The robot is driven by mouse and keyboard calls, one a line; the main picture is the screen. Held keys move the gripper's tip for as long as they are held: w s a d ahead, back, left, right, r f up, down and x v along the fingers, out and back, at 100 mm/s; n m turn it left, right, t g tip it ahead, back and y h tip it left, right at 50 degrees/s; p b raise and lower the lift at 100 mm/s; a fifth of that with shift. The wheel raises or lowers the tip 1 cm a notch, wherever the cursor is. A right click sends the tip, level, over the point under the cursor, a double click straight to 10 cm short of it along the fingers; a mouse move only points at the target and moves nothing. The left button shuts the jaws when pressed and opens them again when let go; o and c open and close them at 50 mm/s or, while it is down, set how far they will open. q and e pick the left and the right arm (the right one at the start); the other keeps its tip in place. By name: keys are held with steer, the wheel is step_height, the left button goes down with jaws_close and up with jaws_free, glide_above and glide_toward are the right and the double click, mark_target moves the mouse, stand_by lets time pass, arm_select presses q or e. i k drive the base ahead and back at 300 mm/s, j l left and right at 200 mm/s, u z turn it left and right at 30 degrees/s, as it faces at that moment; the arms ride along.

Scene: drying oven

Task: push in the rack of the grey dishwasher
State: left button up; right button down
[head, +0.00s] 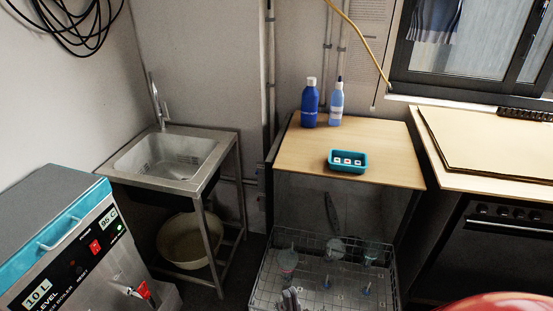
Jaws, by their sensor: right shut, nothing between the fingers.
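The dishwasher (300,200) stands open under a wooden top. Its wire rack (262,262) is pulled out in front, its near end cut off by the bottom edge of the picture. Clear glasses, one a little reddish (287,262), stand in the rack, with small blue-tipped pieces among them. My right gripper (290,299) seems to show as grey finger shapes at the bottom edge, over the near part of the rack. It is shut and holds nothing. Whether it touches the rack is unclear. My left gripper is out of view.
A blue bottle (310,103), a clear blue bottle (336,105) and a teal tray (347,168) stand on the wooden top. A steel sink (215,155) and a water boiler (75,255) are left; an oven (505,245) is right. A red rounded thing (500,304) shows bottom right.

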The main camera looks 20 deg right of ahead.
mark_target(326, 285)
steer(key=k+l+z, duration=0.2)
steer(key=z, duration=0.15)
steer(key=k+l+z, duration=0.1)
steer(key=l+z, duration=0.3)
steer(key=l+u, duration=0.5)
steer(key=l, duration=0.25)
